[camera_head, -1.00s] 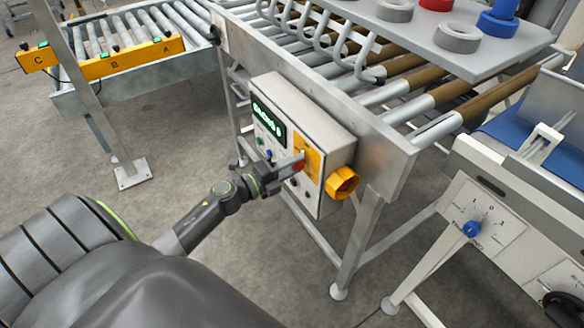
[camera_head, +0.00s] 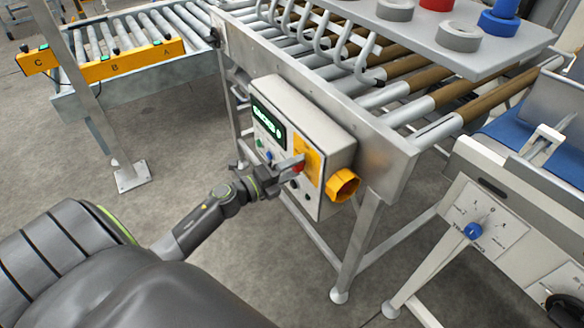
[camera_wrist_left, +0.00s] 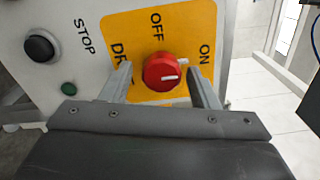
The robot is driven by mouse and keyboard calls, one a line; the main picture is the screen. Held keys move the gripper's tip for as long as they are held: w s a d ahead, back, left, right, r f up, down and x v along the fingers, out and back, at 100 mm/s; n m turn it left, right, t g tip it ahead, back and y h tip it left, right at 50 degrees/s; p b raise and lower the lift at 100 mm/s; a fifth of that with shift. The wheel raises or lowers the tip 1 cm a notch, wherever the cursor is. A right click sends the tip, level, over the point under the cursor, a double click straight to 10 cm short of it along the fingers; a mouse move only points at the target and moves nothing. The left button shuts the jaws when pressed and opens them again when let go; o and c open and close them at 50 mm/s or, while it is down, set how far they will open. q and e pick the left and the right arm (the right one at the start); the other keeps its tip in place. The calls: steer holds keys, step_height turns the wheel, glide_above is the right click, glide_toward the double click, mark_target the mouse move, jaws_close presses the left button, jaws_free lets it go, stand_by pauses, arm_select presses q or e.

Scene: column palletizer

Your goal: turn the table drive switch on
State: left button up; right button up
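The table drive switch is a red knob (camera_wrist_left: 161,72) on a yellow plate (camera_wrist_left: 122,27) marked OFF and ON. The white line on its face lies roughly level, towards the ON side. In the head view the knob (camera_head: 299,168) shows small, partly behind the gripper, on the grey control box (camera_head: 312,115). My left gripper (camera_wrist_left: 159,68) is open, with one finger on either side of the knob and a visible gap on both sides. It also shows at the box front in the head view (camera_head: 294,162). My right gripper is not in view.
A black STOP button (camera_wrist_left: 41,47) and a green button (camera_wrist_left: 69,88) sit left of the plate. The roller conveyor (camera_head: 400,95) stands behind. A blue dial (camera_head: 472,230) is on another machine at right.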

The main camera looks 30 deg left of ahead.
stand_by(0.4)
arm_select(q)
steer(key=b+v, duration=0.3)
steer(key=v, duration=1.4)
steer(key=shift+s+a, duration=0.15)
